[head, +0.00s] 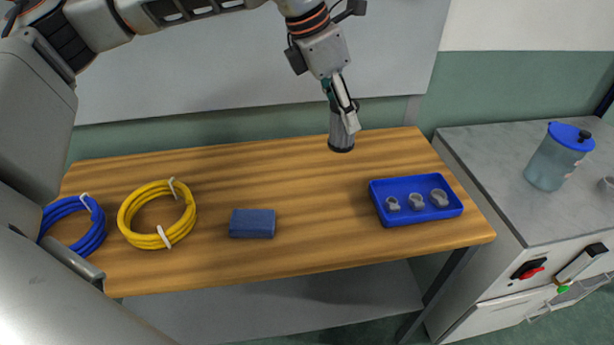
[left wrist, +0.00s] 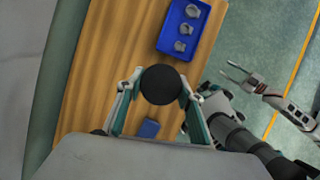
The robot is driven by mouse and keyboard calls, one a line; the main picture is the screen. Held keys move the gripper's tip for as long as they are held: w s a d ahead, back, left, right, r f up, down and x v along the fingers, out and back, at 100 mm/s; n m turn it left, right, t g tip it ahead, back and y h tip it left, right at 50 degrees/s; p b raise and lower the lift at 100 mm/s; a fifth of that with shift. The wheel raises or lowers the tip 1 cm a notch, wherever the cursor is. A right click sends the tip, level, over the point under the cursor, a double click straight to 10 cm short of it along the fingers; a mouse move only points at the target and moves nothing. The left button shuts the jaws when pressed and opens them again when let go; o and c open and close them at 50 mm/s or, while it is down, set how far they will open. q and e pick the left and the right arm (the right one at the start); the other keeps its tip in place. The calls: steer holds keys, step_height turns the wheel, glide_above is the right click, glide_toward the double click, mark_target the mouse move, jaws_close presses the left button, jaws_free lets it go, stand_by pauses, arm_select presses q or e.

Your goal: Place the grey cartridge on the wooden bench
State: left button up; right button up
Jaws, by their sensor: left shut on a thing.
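The grey cartridge (head: 341,136) has a dark lower end and is upright in the head view, at the back right part of the wooden bench (head: 310,215). My left gripper (head: 347,112) is shut on it from above. I cannot tell whether its lower end touches the bench or hangs just above it. In the left wrist view the cartridge shows as a dark round end (left wrist: 161,85) between the two fingers of the left gripper (left wrist: 160,92). My right gripper (left wrist: 232,74) shows open and empty in the left wrist view, off the bench; the head view does not show it.
A blue tray (head: 424,217) with grey clamp-like parts stands at the bench's right. A dark blue block (head: 252,223), a yellow coil (head: 126,222) and a blue coil (head: 97,229) lie to the left. A grey cabinet (head: 490,165) with a blue-lidded jug (head: 556,158) stands beside the bench.

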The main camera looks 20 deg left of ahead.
arm_select(q)
step_height(320, 180, down, 17)
steer(key=shift+f, duration=0.1)
stand_by(0.4)
steer(key=shift+f, duration=0.1)
steer(key=o, duration=1.1)
